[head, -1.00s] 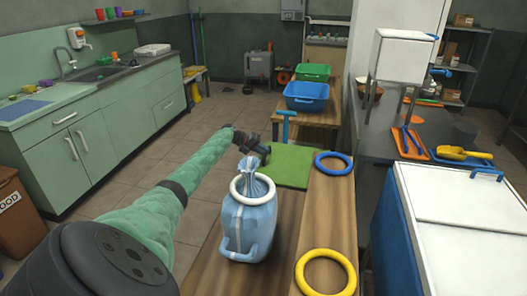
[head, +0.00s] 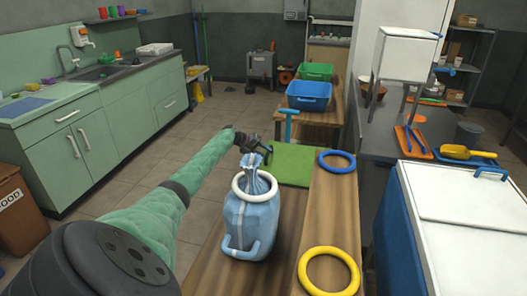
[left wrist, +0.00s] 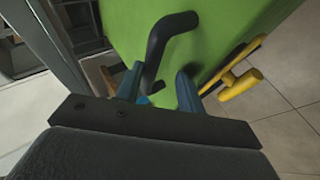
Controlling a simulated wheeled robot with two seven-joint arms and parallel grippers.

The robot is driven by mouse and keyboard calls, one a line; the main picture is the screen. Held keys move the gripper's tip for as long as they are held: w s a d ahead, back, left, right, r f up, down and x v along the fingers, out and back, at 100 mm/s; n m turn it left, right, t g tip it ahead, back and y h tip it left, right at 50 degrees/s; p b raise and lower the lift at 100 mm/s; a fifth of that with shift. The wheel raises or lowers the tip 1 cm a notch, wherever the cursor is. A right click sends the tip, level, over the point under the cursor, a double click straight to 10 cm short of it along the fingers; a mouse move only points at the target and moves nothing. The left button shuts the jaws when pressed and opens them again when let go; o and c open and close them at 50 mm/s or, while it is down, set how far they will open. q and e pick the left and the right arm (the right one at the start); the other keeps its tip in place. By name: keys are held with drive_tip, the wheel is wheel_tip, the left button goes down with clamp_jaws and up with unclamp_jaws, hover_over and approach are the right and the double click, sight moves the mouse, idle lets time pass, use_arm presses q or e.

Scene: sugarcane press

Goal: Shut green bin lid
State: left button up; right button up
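A flat green panel (head: 292,164), which looks like the green bin's lid, shows beyond the wooden bench in the head view. The green panel fills the middle of the left wrist view (left wrist: 222,35), with a bent black handle (left wrist: 158,45) on it. My left gripper (head: 258,146) is at the panel's left edge. In the left wrist view its two blue fingers (left wrist: 158,88) are apart, with the lower end of the black handle between them. I cannot tell whether they touch it. The bin body is not clearly visible. My right gripper is out of view.
A blue ring (head: 336,154) and a yellow ring (head: 303,270) lie on the bench. A blue tub (head: 308,100) and green tub (head: 316,66) stand behind. Yellow bars (left wrist: 240,84) show beside the panel.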

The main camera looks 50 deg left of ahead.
use_arm(q)
drive_tip(key=v, duration=0.7)
drive_tip(key=shift+s+a+r, duration=0.2)
drive_tip(key=shift+s+r, duration=0.05)
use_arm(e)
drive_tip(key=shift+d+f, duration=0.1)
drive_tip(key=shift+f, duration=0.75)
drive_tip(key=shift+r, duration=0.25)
